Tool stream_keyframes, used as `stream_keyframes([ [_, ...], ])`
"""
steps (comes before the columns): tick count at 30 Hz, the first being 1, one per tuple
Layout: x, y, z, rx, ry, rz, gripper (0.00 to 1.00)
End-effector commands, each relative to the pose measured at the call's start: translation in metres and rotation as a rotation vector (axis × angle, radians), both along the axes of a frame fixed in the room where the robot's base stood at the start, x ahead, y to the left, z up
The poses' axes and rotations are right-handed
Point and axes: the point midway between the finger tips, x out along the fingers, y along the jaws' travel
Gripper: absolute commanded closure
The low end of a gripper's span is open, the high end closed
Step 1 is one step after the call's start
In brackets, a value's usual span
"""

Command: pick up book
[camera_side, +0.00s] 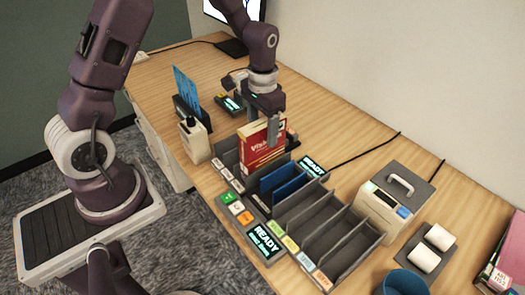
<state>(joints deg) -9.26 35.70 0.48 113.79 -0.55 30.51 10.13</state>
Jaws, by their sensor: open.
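A red book (258,145) with white lettering and a cream edge stands upright in a slot at the far end of the grey sorter rack (318,217). A blue book (287,185) lies lower in a neighbouring slot, mostly hidden by the dividers. My gripper (270,125) points down over the red book.
A white bottle (195,140) and a holder with blue cards (187,92) stand left of the rack. A beige box with a handle (388,205), white rolls (432,249) and a blue cup (402,284) stand to the right. The wall runs behind the table.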

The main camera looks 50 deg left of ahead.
Motion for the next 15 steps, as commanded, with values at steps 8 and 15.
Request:
stream_keyframes([
  [8, 0.000, 0.000, -0.022, 0.000, -0.001, 0.000, 0.40],
  [15, 0.000, 0.000, -0.022, 0.000, -0.001, 0.000, 0.68],
])
